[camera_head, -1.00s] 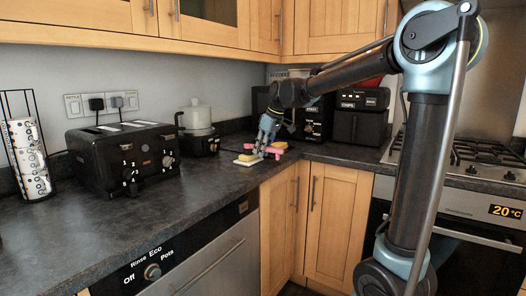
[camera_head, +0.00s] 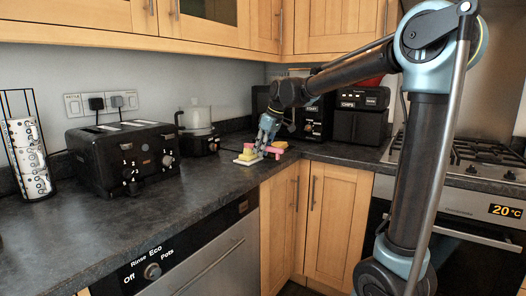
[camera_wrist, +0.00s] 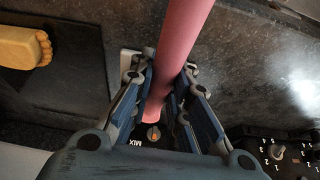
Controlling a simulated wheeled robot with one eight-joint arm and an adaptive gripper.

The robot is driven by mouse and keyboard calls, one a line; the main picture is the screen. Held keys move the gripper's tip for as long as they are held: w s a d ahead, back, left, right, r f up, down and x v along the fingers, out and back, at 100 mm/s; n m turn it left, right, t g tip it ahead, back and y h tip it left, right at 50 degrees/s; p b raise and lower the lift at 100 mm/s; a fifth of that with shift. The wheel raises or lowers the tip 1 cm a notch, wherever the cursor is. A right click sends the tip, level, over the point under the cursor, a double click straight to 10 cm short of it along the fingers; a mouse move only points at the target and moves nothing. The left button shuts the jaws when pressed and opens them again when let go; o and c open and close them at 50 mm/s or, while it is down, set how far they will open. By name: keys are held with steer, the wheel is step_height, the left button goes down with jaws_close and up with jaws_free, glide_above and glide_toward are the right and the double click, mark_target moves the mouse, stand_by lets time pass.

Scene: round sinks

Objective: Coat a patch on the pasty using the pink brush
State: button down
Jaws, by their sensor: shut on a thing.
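My gripper (camera_head: 263,147) is low over the far end of the counter, near the corner. In the wrist view my gripper (camera_wrist: 163,75) is shut on the long pink handle of the brush (camera_wrist: 183,30). The brush also shows as a small pink shape in the head view (camera_head: 279,145). Its bristles cannot be made out. The yellow pasty (camera_wrist: 18,47), with a crimped edge, lies at the upper left of the wrist view, apart from the fingers. In the head view, small yellow shapes sit by a white board (camera_head: 246,161) left of my gripper; which is the pasty is unclear.
Black appliances (camera_head: 358,118) stand behind and to the right. The counter (camera_head: 150,210) in front is clear.

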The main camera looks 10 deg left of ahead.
steer(key=shift+r, duration=3.5)
steer(key=shift+s, duration=0.1)
